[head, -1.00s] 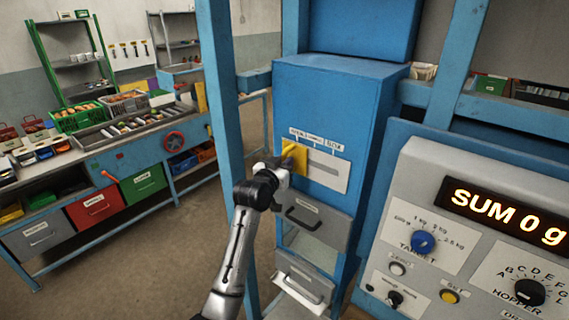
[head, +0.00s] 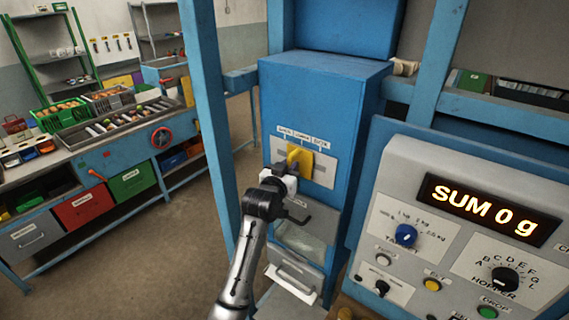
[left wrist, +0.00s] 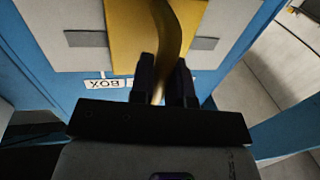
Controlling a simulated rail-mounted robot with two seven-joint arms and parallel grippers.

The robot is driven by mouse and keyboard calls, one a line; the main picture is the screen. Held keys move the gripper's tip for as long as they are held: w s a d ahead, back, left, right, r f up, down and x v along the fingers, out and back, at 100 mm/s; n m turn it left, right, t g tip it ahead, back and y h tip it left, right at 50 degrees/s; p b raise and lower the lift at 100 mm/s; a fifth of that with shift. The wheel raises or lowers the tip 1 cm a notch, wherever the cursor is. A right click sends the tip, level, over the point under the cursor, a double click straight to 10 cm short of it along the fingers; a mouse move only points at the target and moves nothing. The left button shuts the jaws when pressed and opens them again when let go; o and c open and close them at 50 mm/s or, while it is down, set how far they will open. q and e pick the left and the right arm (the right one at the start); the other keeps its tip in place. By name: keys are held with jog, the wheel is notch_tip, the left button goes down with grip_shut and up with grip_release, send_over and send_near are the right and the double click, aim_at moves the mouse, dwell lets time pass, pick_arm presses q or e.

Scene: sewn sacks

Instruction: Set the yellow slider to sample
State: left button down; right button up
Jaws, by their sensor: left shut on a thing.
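The yellow slider (head: 302,164) sits near the middle of its slot on a pale plate (head: 328,178) on the blue cabinet. A row of three small labels (head: 302,138) runs above it; the slider stands roughly under the middle one, but I cannot read them surely. In the left wrist view the yellow slider (left wrist: 128,38) has dark slot showing on both sides. My left gripper (head: 288,172) is shut on the slider's upright handle, and its fingers also show in the left wrist view (left wrist: 162,78). A label reading BOX shows there. My right gripper is not in view.
A control panel (head: 440,210) with a display reading SUM 0 g stands at right. A blue post (head: 208,120) rises left of my arm. A workbench with crates is farther left.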

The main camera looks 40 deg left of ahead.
pick_arm(q)
jog(key=c, duration=1.1)
grip_release()
jog(key=s+d+b, duration=0.2)
jog(key=s+b, duration=0.1)
jog(key=s, duration=1)
jog(key=shift+s+d, duration=0.25)
jog(key=shift+s, duration=0.05)
